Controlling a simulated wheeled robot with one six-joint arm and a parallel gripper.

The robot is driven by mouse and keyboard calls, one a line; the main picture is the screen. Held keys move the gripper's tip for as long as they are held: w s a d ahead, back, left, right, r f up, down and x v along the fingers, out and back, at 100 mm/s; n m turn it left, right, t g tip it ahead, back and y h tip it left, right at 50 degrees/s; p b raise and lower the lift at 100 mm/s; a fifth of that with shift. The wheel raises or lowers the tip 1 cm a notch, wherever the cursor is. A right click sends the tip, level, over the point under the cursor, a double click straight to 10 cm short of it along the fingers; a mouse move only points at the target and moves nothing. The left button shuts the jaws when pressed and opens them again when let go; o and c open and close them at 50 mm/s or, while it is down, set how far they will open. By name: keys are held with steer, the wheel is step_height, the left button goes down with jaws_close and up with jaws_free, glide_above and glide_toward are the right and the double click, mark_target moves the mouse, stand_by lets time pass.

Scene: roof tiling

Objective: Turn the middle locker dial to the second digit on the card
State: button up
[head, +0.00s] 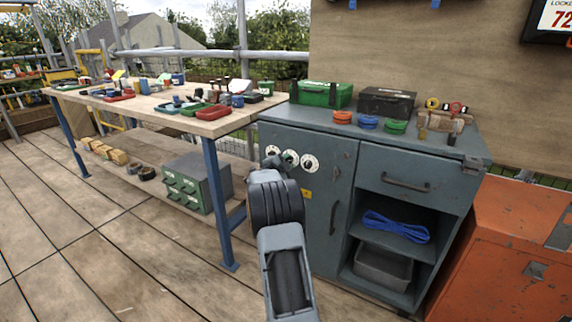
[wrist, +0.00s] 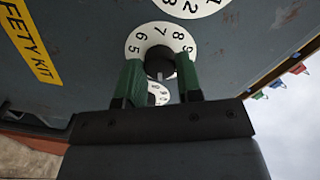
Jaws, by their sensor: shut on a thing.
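The grey locker cabinet (head: 325,200) has three white dials near its upper left door corner. The middle dial (head: 290,158) also shows in the wrist view (wrist: 160,40), with digits 5 to 9 visible around its rim. My gripper (wrist: 159,76) has its two green fingers on either side of the dark middle knob, shut on it. In the head view my arm hides the fingers. A neighbouring dial (wrist: 190,4) is cut off at the top of the wrist view; another (wrist: 158,93) shows between the fingers. The card (head: 556,16) at upper right reads 72, cut off by the frame edge.
A workbench (head: 235,123) with trays and small parts stands to the left. Toolboxes (head: 322,94) and coloured discs sit on the cabinet top. An orange cabinet (head: 510,255) stands at right. The plank floor (head: 100,250) at left is clear.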

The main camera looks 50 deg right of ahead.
stand_by(0.3)
steer(key=o, duration=0.9)
steer(key=shift+o, duration=0.2)
steer(key=shift+a, duration=0.1)
steer(key=p+v, duration=0.3)
steer(key=v, duration=1)
steer(key=shift+a, duration=0.3)
steer(key=shift+s, duration=0.15)
